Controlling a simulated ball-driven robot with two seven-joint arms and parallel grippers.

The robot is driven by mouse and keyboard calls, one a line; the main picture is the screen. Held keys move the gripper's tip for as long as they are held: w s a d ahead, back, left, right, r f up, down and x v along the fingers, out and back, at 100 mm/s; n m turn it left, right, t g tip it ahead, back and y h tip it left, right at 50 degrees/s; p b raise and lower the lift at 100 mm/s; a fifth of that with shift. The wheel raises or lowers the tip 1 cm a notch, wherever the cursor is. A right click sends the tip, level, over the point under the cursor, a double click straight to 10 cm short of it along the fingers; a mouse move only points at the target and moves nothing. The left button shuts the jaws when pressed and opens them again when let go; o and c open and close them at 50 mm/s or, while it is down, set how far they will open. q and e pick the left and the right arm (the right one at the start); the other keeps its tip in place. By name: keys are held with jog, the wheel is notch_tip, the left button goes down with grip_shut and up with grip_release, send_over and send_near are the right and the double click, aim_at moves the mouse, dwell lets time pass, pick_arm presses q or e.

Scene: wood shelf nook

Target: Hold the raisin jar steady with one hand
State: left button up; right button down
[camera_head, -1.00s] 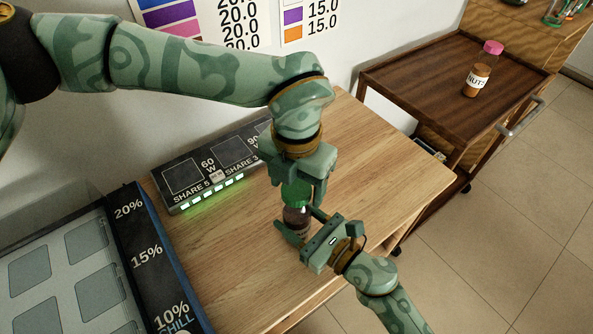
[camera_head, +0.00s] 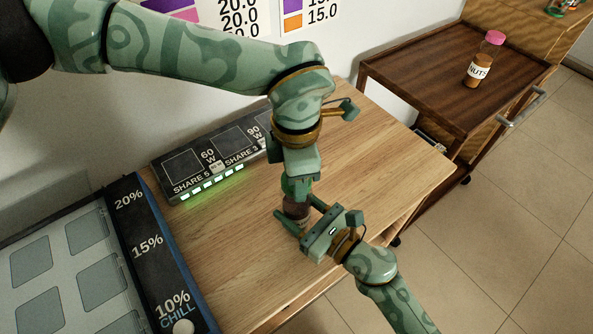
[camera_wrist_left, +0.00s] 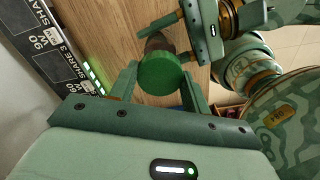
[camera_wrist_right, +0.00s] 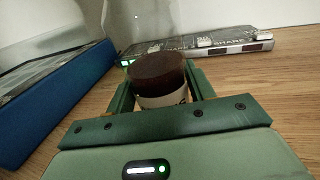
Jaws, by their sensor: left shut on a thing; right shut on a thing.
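The raisin jar (camera_head: 296,207) is upright on or just above the wooden table, with dark brown contents and a pale label; in the right wrist view its contents (camera_wrist_right: 157,71) show between the fingers. Its green lid shows in the left wrist view (camera_wrist_left: 161,73). My left gripper (camera_head: 297,187) comes down from above and is shut on the lid. My right gripper (camera_head: 304,213) reaches in low from the front right and is shut around the jar body. The fingers partly hide the jar in the head view. I cannot tell whether the lid is loose.
A charging strip (camera_head: 165,172) with green lights stands along the wall. A chill bin (camera_head: 140,240) is at the left. A brown cart (camera_head: 420,85) at the right holds a pink-lidded nuts jar (camera_head: 482,70). The table (camera_head: 390,165) is clear right of the jar.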

pick_arm(q)
jog(key=shift+m, duration=1.2)
jog(key=o, duration=1.2)
jog(key=shift+c, duration=0.2)
pick_arm(e)
jog(key=shift+c, duration=2.3)
grip_release()
pick_arm(q)
notch_tip(320, 180, up, 12)
pick_arm(e)
jog(key=shift+d, duration=0.1)
pick_arm(q)
jog(key=shift+w+f+b, duration=0.2)
jog(key=shift+f+b, duration=0.75)
jog(key=shift+f, duration=0.3)
pick_arm(e)
jog(key=v, duration=1.6)
jog(key=shift+s, duration=0.15)
